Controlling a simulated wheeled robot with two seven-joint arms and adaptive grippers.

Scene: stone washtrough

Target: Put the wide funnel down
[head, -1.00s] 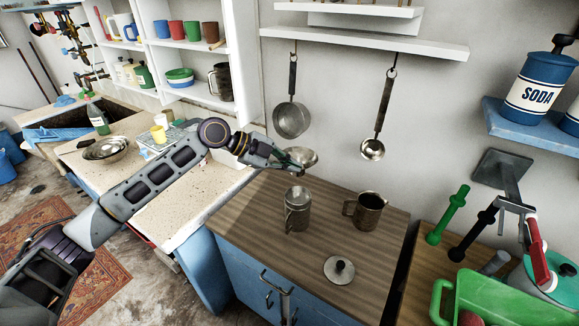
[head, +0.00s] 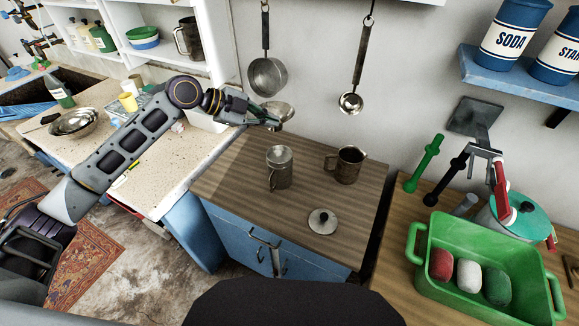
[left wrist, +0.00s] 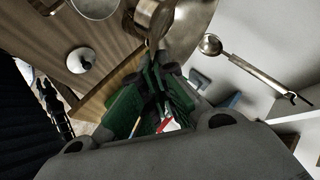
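The wide funnel (head: 279,113) is a shiny metal bowl shape above the back left part of the wooden cabinet top (head: 233,182), near the wall. My left gripper (head: 270,121) is at its rim and appears shut on it. In the left wrist view the green fingers (left wrist: 153,82) come together at the edge of a large metal piece, the funnel (left wrist: 192,22). The funnel's lower end is hard to make out. My right gripper is not in view.
A metal canister (head: 279,171), a metal mug (head: 346,164) and a round knobbed lid (head: 322,221) stand on the wooden top. A pan (head: 268,77) and a ladle (head: 351,103) hang behind. A green tub (head: 430,286) is at right. The wooden top's front left is bare.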

